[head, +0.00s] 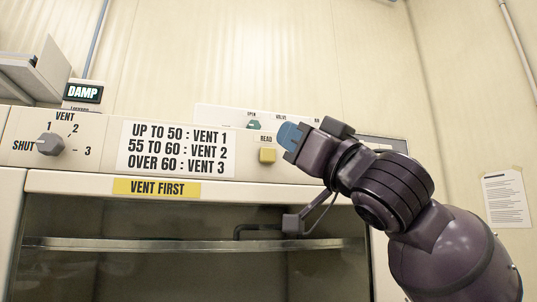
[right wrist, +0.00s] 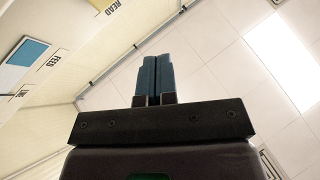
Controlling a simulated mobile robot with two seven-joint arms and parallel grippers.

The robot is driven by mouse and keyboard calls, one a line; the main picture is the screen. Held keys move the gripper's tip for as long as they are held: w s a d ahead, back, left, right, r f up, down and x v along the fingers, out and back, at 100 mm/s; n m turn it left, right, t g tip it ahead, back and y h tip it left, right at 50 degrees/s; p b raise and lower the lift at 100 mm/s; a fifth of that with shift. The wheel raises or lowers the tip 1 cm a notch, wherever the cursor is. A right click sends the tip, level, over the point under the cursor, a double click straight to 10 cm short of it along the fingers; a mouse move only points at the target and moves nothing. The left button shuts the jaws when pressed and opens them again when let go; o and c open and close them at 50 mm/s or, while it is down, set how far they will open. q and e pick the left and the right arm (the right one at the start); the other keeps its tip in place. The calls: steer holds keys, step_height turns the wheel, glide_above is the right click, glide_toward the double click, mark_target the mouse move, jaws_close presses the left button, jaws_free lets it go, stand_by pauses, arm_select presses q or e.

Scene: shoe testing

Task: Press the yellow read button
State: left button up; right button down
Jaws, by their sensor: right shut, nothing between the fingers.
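A yellow patch by the word READ also shows at the top edge of the right wrist view (right wrist: 96,4). My right gripper (head: 288,134) is shut and empty, with its blue fingertips side by side. In the head view the tips appear just above and right of the button, and the gap in depth is unclear. The blue fingers also show in the right wrist view (right wrist: 155,76). My left gripper is out of view.
A vent knob (head: 50,144) at the left seems to point to SHUT. A display (head: 83,93) reads DAMP. A white label (head: 178,148) lists vent numbers, and a yellow strip (head: 156,188) reads VENT FIRST. A green control (head: 253,125) sits above the button. A paper (head: 507,198) hangs at right.

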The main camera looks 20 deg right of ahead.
steer(key=shift+w+a+p, duration=0.1)
steer(key=shift+w+p, duration=0.3)
steer(key=shift+w, duration=2.6)
steer(key=shift+w, duration=0.15)
steer(key=shift+w, duration=0.3)
steer(key=shift+w+p, duration=0.3)
steer(key=shift+w, duration=0.2)
stand_by(0.6)
steer(key=shift+s, duration=0.95)
steer(key=shift+s+b, duration=0.55)
steer(key=shift+s, duration=1.95)
